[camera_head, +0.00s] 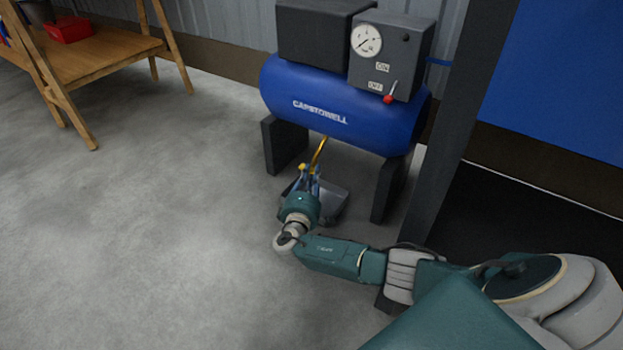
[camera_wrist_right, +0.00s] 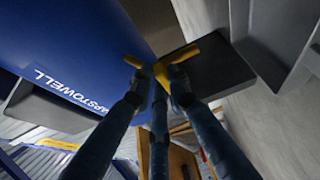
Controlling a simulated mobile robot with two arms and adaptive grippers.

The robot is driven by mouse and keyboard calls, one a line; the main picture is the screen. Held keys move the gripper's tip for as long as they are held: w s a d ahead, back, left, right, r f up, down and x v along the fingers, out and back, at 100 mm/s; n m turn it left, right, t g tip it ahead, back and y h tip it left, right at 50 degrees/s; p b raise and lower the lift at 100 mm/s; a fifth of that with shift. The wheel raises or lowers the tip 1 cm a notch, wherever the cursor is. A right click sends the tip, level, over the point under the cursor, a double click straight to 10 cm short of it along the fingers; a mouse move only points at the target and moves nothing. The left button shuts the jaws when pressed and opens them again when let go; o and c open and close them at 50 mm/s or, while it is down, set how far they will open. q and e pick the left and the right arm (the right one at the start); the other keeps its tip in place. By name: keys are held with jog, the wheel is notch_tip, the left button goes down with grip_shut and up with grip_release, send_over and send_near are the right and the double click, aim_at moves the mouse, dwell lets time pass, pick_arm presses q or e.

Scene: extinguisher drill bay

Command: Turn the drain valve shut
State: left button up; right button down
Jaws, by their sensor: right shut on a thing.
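The blue compressor tank (camera_head: 300,98) stands on dark legs in front of the wall. The yellow drain valve (camera_head: 321,150) hangs from its underside. My right gripper (camera_head: 308,176) is below the tank at the valve, shut on its yellow handle. In the right wrist view the handle (camera_wrist_right: 190,56) shows between and beyond the blue fingers of my gripper (camera_wrist_right: 160,85), which partly hide it. I cannot tell the valve's exact turn angle. My left gripper is not in view.
A dark grey tray (camera_head: 332,203) sits on the floor under the valve, close to my gripper. Tank legs (camera_head: 284,146) stand on either side. A dark post (camera_head: 462,130) rises at the right. A wooden bench (camera_head: 95,62) stands far left; the floor between is clear.

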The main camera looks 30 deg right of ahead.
jog(key=shift+s+f, duration=0.1)
jog(key=shift+f, duration=0.05)
dwell(0.4)
jog(key=c, duration=1.7)
grip_release()
jog(key=shift+o, duration=0.2)
jog(key=v, duration=1.2)
